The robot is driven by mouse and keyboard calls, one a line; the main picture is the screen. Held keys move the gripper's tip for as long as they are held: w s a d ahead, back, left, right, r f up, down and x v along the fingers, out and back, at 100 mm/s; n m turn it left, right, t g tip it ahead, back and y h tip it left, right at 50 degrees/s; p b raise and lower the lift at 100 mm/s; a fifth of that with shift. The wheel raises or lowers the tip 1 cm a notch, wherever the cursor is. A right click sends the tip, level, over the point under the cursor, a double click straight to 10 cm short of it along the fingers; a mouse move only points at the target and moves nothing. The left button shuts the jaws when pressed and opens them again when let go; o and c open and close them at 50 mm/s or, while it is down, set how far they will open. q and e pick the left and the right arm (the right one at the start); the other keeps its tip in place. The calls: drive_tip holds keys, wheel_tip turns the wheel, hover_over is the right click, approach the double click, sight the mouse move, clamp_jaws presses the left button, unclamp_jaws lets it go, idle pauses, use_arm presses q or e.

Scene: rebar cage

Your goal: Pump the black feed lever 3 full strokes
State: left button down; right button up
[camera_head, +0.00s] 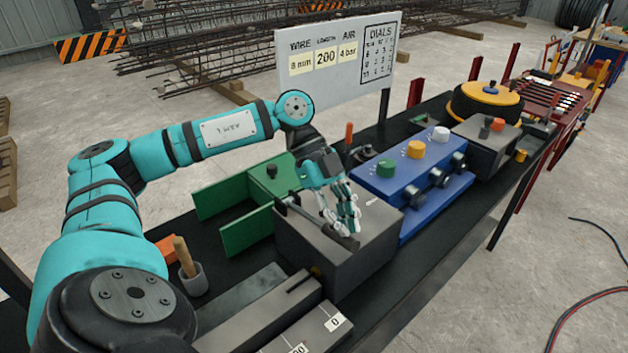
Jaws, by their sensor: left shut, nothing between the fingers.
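The black feed lever (313,219) lies across the top of a grey box-shaped unit (345,268) in the middle of the bench. It runs from a pivot at the left to a thicker dark end at the right. My left gripper (348,219) comes down from above at the lever's right end. Its fingers are shut with nothing between them. They are close above or touching that end; I cannot tell which. The fingers partly hide the lever. My right gripper is not in view.
A blue panel (436,198) with green, orange and white knobs stands right of the grey unit. Green plates (246,231) stand to its left. A sign board (337,58) rises behind. A cup (193,279) with a wooden handle and a slotted grey block (262,314) are in front.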

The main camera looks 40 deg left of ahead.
use_arm(q)
drive_tip(key=d+r+p+v, duration=0.1)
drive_tip(key=p+v, duration=0.8)
drive_tip(key=v, duration=0.2)
drive_tip(key=shift+d+r+p, duration=0.2)
drive_tip(key=shift+r+p, duration=0.05)
drive_tip(key=shift+p, duration=0.15)
drive_tip(key=shift+f, duration=0.1)
drive_tip(key=shift+d+f, duration=0.45)
idle(0.4)
drive_tip(key=shift+s+d+f, duration=0.1)
drive_tip(key=shift+d+f, duration=0.35)
drive_tip(key=shift+f, duration=0.2)
